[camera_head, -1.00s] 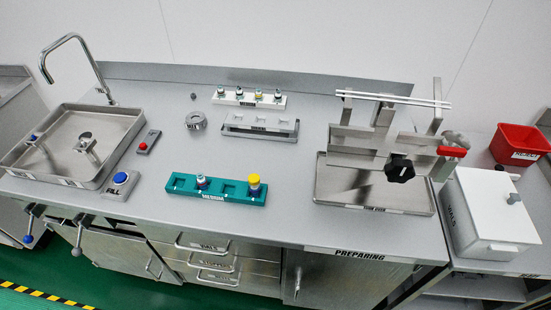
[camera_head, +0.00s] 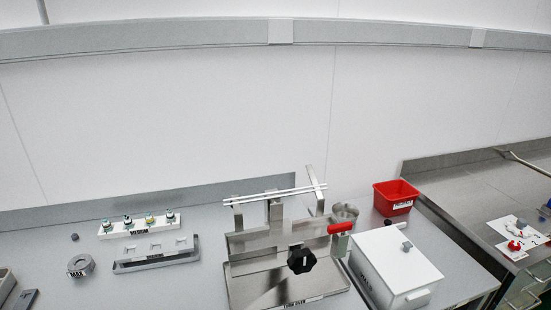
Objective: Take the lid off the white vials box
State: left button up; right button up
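The white vials box (camera_head: 372,282) stands at the lower right of the head view, on the counter to the right of the metal stand. Its flat white lid (camera_head: 398,262) is on it, with a grey knob (camera_head: 406,246) on top. A pale handle sticks out at the box's near side. Neither of my grippers is in view.
A metal stand with a black knob (camera_head: 301,261) and a red handle (camera_head: 340,228) is close on the box's left. A red bin (camera_head: 396,197) and a metal cup (camera_head: 345,213) are behind it. A white vial rack (camera_head: 140,228) is at left. Another bench is at right.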

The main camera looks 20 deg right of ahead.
aim_at(402, 266)
jog(key=z, duration=1.45)
